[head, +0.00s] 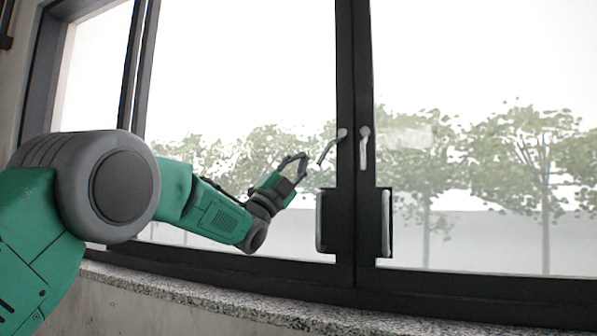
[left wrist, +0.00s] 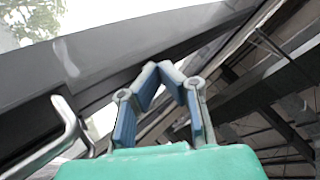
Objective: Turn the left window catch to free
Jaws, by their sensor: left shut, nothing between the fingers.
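The left window catch (head: 328,150) is a light metal lever on the dark middle frame. It slants down and to the left from its pivot. In the left wrist view a bent metal lever (left wrist: 66,125), apparently this catch, lies left of the fingers. My left gripper (head: 304,157) is just left of the catch's lower end, with a small gap between them in the head view. Its fingertips meet with nothing between them, as the left wrist view also shows (left wrist: 158,68). The right catch (head: 364,148) hangs nearly straight down. My right gripper is not in view.
Two upright pull handles on dark plates, left (head: 320,221) and right (head: 386,222), sit below the catches. A speckled stone sill (head: 230,305) runs under the window. Trees show through the glass. The space in front of the right pane looks clear.

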